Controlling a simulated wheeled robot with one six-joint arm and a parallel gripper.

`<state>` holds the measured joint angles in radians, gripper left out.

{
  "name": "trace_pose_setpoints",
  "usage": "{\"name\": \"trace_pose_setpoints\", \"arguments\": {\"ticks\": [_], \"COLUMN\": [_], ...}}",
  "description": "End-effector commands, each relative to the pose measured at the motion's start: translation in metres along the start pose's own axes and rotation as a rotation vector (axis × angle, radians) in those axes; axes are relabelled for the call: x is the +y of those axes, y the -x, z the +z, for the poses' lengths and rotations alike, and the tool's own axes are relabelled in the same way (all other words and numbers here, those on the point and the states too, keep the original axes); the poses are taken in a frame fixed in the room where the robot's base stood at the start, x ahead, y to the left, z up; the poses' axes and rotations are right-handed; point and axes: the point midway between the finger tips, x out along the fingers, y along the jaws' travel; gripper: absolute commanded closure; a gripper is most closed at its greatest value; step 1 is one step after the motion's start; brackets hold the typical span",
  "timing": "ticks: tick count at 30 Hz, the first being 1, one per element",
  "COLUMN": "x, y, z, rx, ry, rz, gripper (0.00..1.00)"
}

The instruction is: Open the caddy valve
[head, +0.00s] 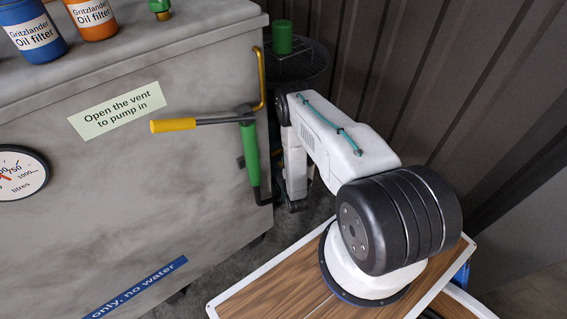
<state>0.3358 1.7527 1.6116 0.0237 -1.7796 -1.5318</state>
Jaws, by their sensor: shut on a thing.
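I cannot make out a caddy or its valve in the head view. My white arm reaches from the lower right up to an elbow beside the tank's right end, then drops behind the tank's corner. A dark joint shows low on that last visible stretch. My gripper is not visible, so what it touches is hidden. A green hand pump (249,155) with a yellow-gripped lever (173,125) is on the tank's right side. A brass pipe (261,78) curves up from it.
The grey tank (200,200) fills the left. On its top are a blue oil filter (34,32), an orange one (94,16) and a green-and-brass fitting (160,8). A green cylinder (283,38) stands on a dark mesh surface (308,66) behind. A corrugated wall (430,70) bounds the right.

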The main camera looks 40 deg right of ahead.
Motion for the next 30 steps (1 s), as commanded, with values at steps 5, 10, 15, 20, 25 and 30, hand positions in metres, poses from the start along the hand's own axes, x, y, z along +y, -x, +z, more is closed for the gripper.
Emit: {"name": "trace_pose_setpoints", "arguments": {"ticks": [5,10,15,20,25,30], "x": [-0.0007,-0.0006,-0.0006,-0.0007,-0.0005,-0.0003], "y": [0.0007,0.0007,0.0007,0.0007,0.0005,0.0007], "z": [-0.0009,-0.0009,-0.0009,-0.0008,-0.0002,0.0004], "rx": [0.003,0.003,0.003,0.003,0.002,0.001], "ry": [0.036,0.049,0.049,0.049,0.048,0.048], "rz": [0.014,0.019,0.019,0.018,0.019,0.019], "gripper": [0.81,0.81,0.81,0.56,0.37,0.37]}}
